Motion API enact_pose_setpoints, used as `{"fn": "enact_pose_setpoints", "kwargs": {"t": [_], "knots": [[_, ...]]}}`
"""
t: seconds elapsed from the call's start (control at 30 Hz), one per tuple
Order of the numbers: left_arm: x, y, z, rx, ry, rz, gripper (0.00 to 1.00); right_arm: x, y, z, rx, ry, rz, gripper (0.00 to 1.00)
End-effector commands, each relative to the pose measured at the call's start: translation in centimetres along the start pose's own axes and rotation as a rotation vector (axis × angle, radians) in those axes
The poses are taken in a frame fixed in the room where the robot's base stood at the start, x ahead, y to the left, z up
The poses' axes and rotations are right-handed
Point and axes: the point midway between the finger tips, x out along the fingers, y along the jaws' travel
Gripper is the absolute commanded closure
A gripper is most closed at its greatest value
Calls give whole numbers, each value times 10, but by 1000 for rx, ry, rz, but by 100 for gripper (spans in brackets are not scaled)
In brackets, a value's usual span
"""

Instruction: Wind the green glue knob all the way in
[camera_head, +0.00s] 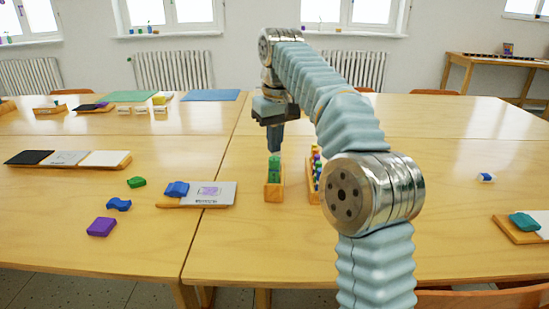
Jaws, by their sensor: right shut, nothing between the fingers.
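My right arm reaches over the table from the lower right, and my right gripper (277,148) points down with its fingers closed and nothing seen between them. Directly below its fingertips stands a green glue stick (274,166) in a narrow wooden holder (274,192). The fingertips are close to the top of the green piece; I cannot tell whether they touch it. The knob itself is too small to make out. My left gripper does not show.
A second wooden holder (313,193) with several coloured sticks stands just right, partly hidden by my arm. Left are a board with a grey card (213,195), a blue piece (118,205), a green piece (136,182) and a purple block (101,227). The table's right middle is mostly clear.

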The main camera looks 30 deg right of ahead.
Motion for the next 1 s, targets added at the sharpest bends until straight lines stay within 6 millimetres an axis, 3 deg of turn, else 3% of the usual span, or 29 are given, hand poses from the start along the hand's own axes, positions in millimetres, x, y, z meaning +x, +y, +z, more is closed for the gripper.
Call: {"fn": "enact_pose_setpoints", "kwargs": {"t": [1.0], "knots": [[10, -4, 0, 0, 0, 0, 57, 14, 0, 2, 0, -1, 0, 100]]}}
